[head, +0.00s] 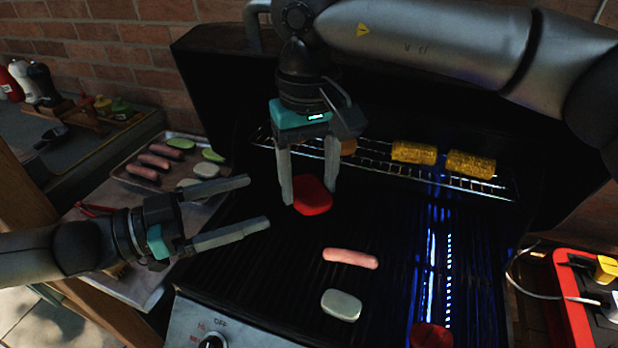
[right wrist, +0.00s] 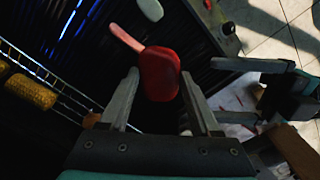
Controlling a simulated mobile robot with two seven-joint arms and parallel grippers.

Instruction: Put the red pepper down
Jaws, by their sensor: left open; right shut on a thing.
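A red pepper (head: 312,199) is held between the fingertips of my right gripper (head: 309,190), at the left rear of the dark grill grate. In the right wrist view the red pepper (right wrist: 160,75) lies between the two fingers. I cannot tell whether its underside touches the grate. My left gripper (head: 258,202) is open and empty, its fingers pointing right over the grill's left edge. It also shows at the right of the right wrist view.
A sausage (head: 350,258) and a pale slice (head: 341,305) lie on the front grate (head: 270,275). Another red piece (head: 431,336) is at the front right. Corn (head: 414,152) sits on the rear rack. A tray (head: 120,168) with sausages and slices stands left.

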